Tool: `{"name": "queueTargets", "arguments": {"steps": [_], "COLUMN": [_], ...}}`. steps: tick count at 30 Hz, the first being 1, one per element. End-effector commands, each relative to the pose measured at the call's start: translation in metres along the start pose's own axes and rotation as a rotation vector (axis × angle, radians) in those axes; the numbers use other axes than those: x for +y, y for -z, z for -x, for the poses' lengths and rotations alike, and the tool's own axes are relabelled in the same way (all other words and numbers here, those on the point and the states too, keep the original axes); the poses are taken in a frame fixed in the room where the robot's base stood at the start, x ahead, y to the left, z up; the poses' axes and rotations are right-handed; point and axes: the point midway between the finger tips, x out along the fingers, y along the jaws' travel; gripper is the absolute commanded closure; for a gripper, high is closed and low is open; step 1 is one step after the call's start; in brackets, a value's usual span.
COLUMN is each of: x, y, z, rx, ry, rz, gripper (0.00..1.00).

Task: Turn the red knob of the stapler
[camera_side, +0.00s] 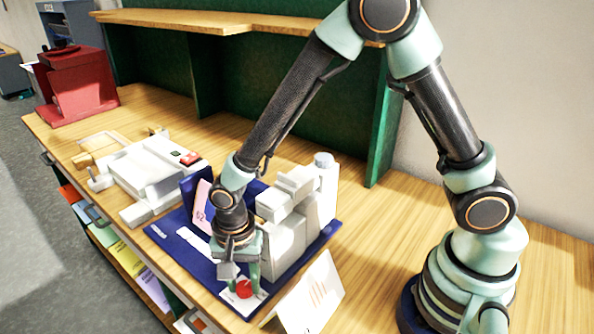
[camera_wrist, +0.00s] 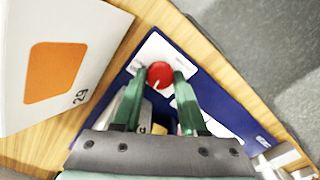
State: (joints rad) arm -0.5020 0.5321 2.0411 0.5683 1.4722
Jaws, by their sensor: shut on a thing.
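The red knob (camera_side: 243,288) sits on a small white plate at the front corner of a dark blue mat (camera_side: 190,258). A white blocky machine (camera_side: 287,240), which looks like the stapler, stands on the mat just behind it. My gripper (camera_side: 242,272) points down at the knob, with its green fingers on either side. In the wrist view the round knob (camera_wrist: 160,74) lies between the two fingertips, and a short white mark shows near its lower edge. My gripper is shut on the knob. The fingers hide part of the plate.
A white folded card (camera_side: 312,298) stands close to the right of my gripper, on the wooden table. A pink numbered card (camera_side: 201,205) stands behind my wrist. A white device (camera_side: 155,170) and a red machine (camera_side: 75,85) are farther left. The table's front edge is near.

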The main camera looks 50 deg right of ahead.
Motion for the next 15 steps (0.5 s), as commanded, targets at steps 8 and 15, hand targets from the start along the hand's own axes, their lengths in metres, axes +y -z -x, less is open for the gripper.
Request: {"name": "queueTargets", "arguments": {"steps": [8,15], "x": [-0.0001,-0.0001], "y": [0.0002,0.0002], "z": [0.0012,0.0012], "rx": [0.000,0.000], "ry": [0.000,-0.001], "rz": [-0.261,-0.471], "gripper": [1.00,1.00]}}
